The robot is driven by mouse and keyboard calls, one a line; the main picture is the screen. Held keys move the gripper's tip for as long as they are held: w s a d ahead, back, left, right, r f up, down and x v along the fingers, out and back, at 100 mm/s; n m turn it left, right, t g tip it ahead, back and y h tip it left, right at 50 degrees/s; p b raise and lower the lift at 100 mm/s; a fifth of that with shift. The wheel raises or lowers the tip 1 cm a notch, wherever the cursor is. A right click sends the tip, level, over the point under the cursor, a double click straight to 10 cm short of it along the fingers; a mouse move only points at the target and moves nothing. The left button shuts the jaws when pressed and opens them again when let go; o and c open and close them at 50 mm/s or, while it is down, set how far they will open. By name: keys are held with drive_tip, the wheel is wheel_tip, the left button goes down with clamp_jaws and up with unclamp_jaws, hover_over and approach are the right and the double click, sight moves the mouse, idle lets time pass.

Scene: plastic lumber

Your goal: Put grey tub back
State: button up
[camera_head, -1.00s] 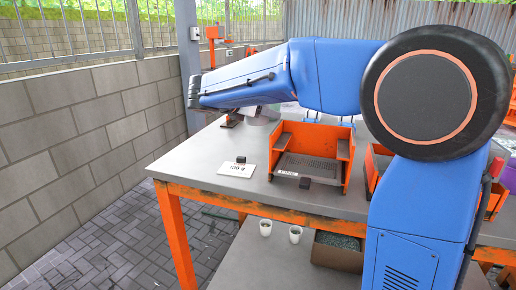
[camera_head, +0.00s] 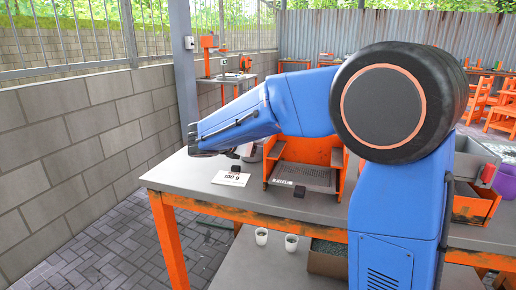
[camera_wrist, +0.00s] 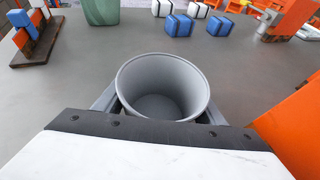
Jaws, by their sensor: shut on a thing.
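The grey tub (camera_wrist: 162,80) is in the middle of the wrist view, its round mouth facing the camera, and it looks empty inside. My gripper (camera_wrist: 162,100) is shut on it, with a grey finger along each side. The grey table top shows around the tub; I cannot tell whether its base touches the table. In the head view my blue arm reaches left over the table, and my gripper is mostly hidden behind it.
An orange-framed scale (camera_head: 305,176) stands beside a white card (camera_head: 231,179). In the wrist view an orange panel (camera_wrist: 295,130) is close on the right. A green container (camera_wrist: 101,10), several blue and white blocks (camera_wrist: 179,25) and an orange-and-blue rack (camera_wrist: 36,38) stand beyond the tub.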

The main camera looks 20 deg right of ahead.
drive_tip(key=shift+f, duration=0.1)
drive_tip(key=o, duration=1.1)
drive_tip(key=shift+o, duration=0.2)
drive_tip(key=v, duration=1.2)
